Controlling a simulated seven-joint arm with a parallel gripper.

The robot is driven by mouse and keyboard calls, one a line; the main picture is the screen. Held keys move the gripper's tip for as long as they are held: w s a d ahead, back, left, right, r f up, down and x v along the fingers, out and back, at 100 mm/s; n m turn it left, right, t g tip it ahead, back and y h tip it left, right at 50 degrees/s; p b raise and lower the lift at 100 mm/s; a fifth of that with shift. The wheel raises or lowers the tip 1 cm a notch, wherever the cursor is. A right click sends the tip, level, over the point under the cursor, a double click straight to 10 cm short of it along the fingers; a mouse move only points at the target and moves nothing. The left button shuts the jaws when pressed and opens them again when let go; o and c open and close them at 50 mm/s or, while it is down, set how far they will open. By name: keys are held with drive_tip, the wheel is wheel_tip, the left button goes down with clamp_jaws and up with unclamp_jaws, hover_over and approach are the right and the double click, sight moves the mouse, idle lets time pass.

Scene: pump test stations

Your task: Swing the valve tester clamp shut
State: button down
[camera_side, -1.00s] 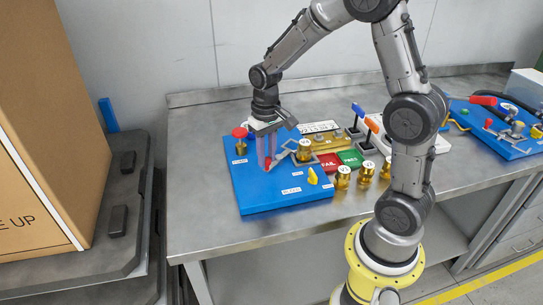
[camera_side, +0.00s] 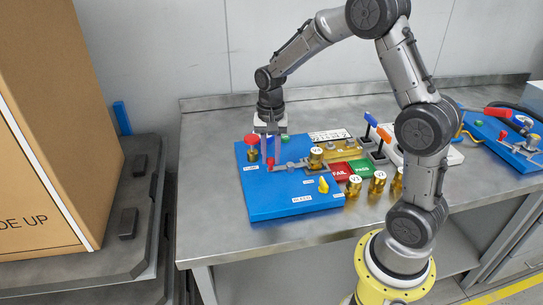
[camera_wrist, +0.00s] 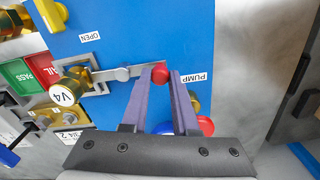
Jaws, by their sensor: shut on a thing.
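The valve tester clamp has a flat grey lever (camera_wrist: 112,74) with a red ball knob (camera_wrist: 160,74) at its free end. The knob also shows in the side view (camera_side: 270,163). My gripper (camera_wrist: 162,76) is shut on the red knob, one purple finger on each side; it points down over the blue board (camera_side: 262,200) in the side view (camera_side: 269,158). The lever runs from the knob to a grey bracket at the brass valve marked V4 (camera_wrist: 67,92), which stands upright in the side view (camera_side: 316,156). Whether the clamp touches the valve, I cannot tell.
A red pump knob (camera_side: 252,142) stands close behind and left of my gripper. A yellow knob (camera_side: 323,186) is on the board's front right. Red FAIL (camera_side: 341,171) and green PASS pads and several loose brass valves (camera_side: 353,187) lie to the right. The board's front left is clear.

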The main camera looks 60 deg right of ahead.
drive_tip(key=shift+w+r, duration=0.1)
drive_tip(key=shift+w, duration=0.05)
drive_tip(key=c, duration=0.7)
unclamp_jaws()
wheel_tip(320, 180, up, 14)
drive_tip(key=shift+f, duration=0.15)
